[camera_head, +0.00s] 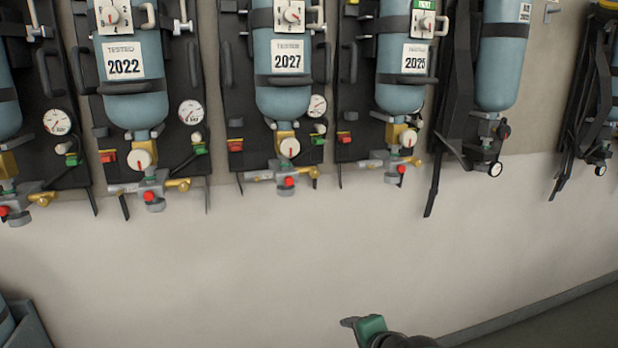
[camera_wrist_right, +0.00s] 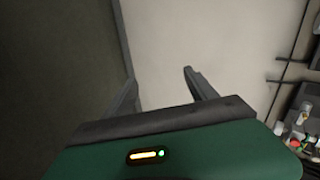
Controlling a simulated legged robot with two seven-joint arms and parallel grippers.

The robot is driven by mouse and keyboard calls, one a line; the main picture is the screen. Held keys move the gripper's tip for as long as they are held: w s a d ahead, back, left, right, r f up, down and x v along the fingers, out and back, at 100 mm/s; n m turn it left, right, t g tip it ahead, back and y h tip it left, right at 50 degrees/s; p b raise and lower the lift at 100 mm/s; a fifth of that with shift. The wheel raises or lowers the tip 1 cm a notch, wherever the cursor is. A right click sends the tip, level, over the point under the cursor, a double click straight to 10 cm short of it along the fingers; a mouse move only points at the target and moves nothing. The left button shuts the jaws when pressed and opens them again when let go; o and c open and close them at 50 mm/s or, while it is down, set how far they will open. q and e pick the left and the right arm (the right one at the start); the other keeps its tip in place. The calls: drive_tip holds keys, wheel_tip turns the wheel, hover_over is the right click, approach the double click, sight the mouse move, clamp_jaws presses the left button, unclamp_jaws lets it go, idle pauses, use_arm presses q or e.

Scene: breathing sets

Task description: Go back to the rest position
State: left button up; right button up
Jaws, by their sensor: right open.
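My right gripper (camera_head: 350,323) shows at the bottom of the head view, low in front of the pale wall and below the hanging breathing sets. In the right wrist view my right gripper (camera_wrist_right: 160,80) has its two dark fingers spread apart, with nothing between them. A breathing set with a blue cylinder marked 2022 (camera_head: 135,85) hangs at the left. Others marked 2027 (camera_head: 283,80) and 2025 (camera_head: 402,75) hang to its right. Each has gauges and a valve at its lower end. My left gripper is in neither view.
Further sets, one with a blue cylinder (camera_head: 500,65), hang at the right. The pale wall (camera_head: 250,260) below them is bare. A dark bin-like object (camera_head: 30,325) with something blue stands at the lower left. The floor (camera_head: 570,325) shows at the lower right.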

drive_tip(key=s+d+f+n+g+h, duration=0.1)
drive_tip(key=s+d+f+n+g, duration=0.15)
drive_tip(key=s+f+n, duration=0.35)
drive_tip(key=s+d+f+n+g+h, duration=0.1)
drive_tip(key=s+d+f+n+g, duration=0.1)
drive_tip(key=s+d+f, duration=0.35)
drive_tip(key=s+d+f+n+g+h, duration=0.15)
drive_tip(key=s+f+n, duration=0.25)
drive_tip(key=s, duration=0.4)
wheel_tip(320, 180, up, 14)
drive_tip(key=s+n+p, duration=0.1)
drive_tip(key=s+p, duration=0.1)
drive_tip(key=p, duration=1.3)
drive_tip(key=shift+d+g, duration=0.25)
drive_tip(key=shift+g, duration=0.05)
drive_tip(key=shift+s+r+y, duration=0.1)
drive_tip(key=shift+r+y, duration=0.05)
drive_tip(key=shift+y, duration=0.1)
